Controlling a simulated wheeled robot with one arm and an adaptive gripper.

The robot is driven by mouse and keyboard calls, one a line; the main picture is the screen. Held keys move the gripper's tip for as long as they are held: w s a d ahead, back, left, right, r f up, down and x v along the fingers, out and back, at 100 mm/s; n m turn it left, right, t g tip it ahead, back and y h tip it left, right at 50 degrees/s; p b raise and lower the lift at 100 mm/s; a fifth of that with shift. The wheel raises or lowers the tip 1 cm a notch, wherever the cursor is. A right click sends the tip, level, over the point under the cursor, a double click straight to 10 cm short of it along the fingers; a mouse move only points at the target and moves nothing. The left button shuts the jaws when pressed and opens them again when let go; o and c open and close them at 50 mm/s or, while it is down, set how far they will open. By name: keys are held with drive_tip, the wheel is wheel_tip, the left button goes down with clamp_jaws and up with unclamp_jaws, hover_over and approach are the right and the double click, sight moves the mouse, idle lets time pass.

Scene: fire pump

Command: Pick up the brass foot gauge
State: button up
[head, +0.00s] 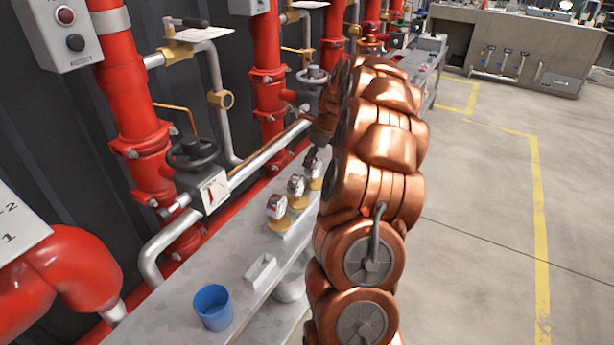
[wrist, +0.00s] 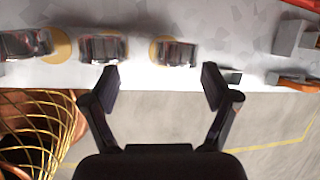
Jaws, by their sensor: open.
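Three small gauges with pale faces stand in a row on the grey bench shelf, each with a yellow, brass-like disc at its foot: a near one (head: 277,206), a middle one (head: 297,185) and a far one (head: 315,167). I cannot tell which is the brass foot gauge. In the wrist view the row shows as a left gauge (wrist: 25,43), a middle gauge (wrist: 103,47) and a right gauge (wrist: 177,52). My gripper (wrist: 160,86) is open and empty at the shelf's edge. The right gauge lies ahead of the gap between its fingers, apart from them.
A blue cup (head: 212,307) and a small white tray (head: 262,271) stand on the near shelf. A grey block (wrist: 291,38) and an orange item (wrist: 297,80) lie right of the gripper. Red pipes (head: 140,120) and a valve handwheel (head: 193,152) rise behind. The floor at right is clear.

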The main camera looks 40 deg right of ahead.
sight(316, 160)
drive_tip(key=d+f, duration=0.1)
drive_tip(key=d+m, duration=0.1)
drive_tip(key=d, duration=0.1)
drive_tip(key=shift+w+f, duration=0.1)
drive_tip(key=shift+f, duration=0.3)
drive_tip(key=shift+w+d+f+m, duration=0.1)
drive_tip(key=shift+d+f+m, duration=0.1)
drive_tip(key=shift+f+m, duration=0.1)
drive_tip(key=shift+x, duration=1.05)
drive_tip(key=shift+s+x, duration=0.1)
drive_tip(key=shift+x, duration=1.15)
drive_tip(key=shift+s+x, duration=0.15)
drive_tip(key=shift+x, duration=1.1)
drive_tip(key=shift+f, duration=0.1)
drive_tip(key=shift+c, duration=0.3)
drive_tip(key=shift+a, duration=0.1)
drive_tip(key=c, duration=1.1)
